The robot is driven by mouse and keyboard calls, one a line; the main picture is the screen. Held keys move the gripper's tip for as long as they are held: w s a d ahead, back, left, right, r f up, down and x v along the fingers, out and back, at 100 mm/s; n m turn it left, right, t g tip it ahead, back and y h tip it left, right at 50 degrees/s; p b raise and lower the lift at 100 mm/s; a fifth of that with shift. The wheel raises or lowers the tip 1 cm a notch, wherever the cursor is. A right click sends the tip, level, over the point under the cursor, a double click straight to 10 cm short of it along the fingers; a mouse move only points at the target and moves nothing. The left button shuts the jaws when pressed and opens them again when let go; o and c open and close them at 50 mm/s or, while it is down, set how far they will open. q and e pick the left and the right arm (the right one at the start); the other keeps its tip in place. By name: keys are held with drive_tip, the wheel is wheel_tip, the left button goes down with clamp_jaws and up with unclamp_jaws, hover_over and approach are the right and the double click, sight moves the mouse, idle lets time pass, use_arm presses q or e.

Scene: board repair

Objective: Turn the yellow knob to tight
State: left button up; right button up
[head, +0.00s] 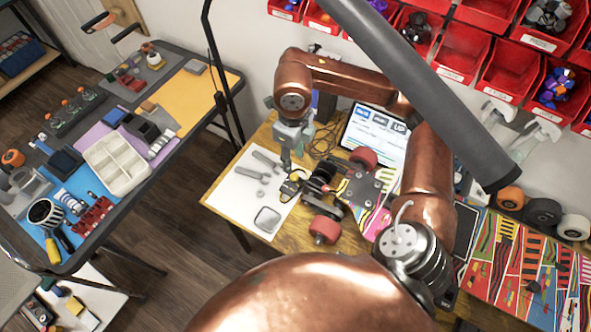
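My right gripper (286,160) points down over the white mat on the wooden bench, at the end of my copper arm. Its fingers look close together, but their gap is too small to make out. Just below and right of the fingertips is a small black and yellow part (291,187), which may be the yellow knob. Its shape and setting are unclear. It lies beside a dark assembly with red wheels (325,229), apparently a board's truck. I cannot tell whether the fingertips touch the yellow part. My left gripper is not in view.
Grey wrenches (250,172) and a small dark-rimmed tray (267,219) lie on the white mat (226,197). A lit tablet (374,137) stands behind the truck. Red bins (462,50) line the wall. A cluttered side table (209,110) stands left, across a floor gap.

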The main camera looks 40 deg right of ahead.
sight(293, 175)
drive_tip(key=shift+f+m, duration=0.4)
drive_tip(key=shift+m, duration=0.3)
wheel_tip(293, 175, down, 8)
drive_tip(key=shift+r+b, duration=0.2)
drive_tip(key=shift+b, duration=0.55)
drive_tip(key=shift+w, duration=0.1)
clamp_jaws()
